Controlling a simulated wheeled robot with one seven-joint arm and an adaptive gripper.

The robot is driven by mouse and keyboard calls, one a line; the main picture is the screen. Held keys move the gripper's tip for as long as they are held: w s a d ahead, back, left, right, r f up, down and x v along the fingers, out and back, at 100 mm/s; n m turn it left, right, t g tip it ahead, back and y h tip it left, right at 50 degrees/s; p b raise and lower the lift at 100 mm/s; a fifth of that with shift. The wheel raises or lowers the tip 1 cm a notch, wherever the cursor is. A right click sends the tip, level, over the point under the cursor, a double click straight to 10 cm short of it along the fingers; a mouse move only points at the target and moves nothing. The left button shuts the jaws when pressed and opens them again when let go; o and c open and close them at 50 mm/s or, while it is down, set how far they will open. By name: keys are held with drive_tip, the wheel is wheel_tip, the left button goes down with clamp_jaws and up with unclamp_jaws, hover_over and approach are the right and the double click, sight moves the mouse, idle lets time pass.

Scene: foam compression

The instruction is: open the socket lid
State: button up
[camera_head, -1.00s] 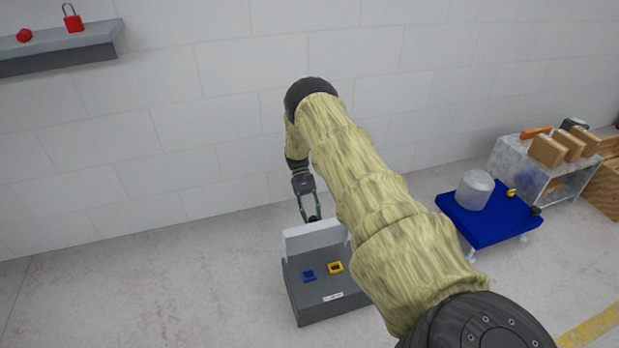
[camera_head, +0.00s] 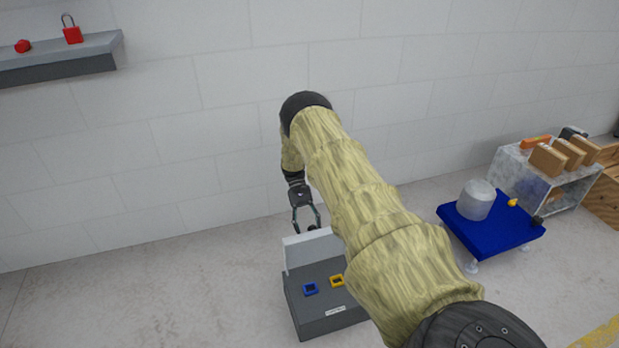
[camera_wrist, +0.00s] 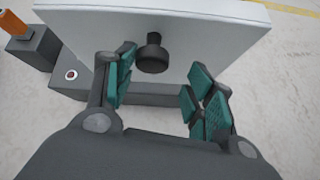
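A grey box (camera_head: 318,316) stands on the floor with a blue square frame (camera_head: 311,289) and a yellow square frame (camera_head: 336,281) on its top. A white panel (camera_head: 303,252) stands upright along its back edge. In the wrist view the white panel (camera_wrist: 215,40) bears a black knob (camera_wrist: 152,56). My gripper (camera_head: 307,228) is behind the panel, near its top edge. In the wrist view my gripper (camera_wrist: 163,92) is open, with its green-padded fingers apart on either side below the knob. I cannot tell whether a finger touches the panel. My arm hides the box's right side.
A blue cart (camera_head: 490,233) with a pale cylinder (camera_head: 475,200) stands at right, beside a shelf unit (camera_head: 545,180) with cartons. A wall shelf (camera_head: 60,58) is at upper left. In the wrist view an orange item (camera_wrist: 14,24) shows at left. The floor left of the box is clear.

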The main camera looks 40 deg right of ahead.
drive_tip(key=v, duration=1.2)
drive_tip(key=shift+s+d, duration=0.3)
drive_tip(key=shift+d, duration=0.05)
idle(0.4)
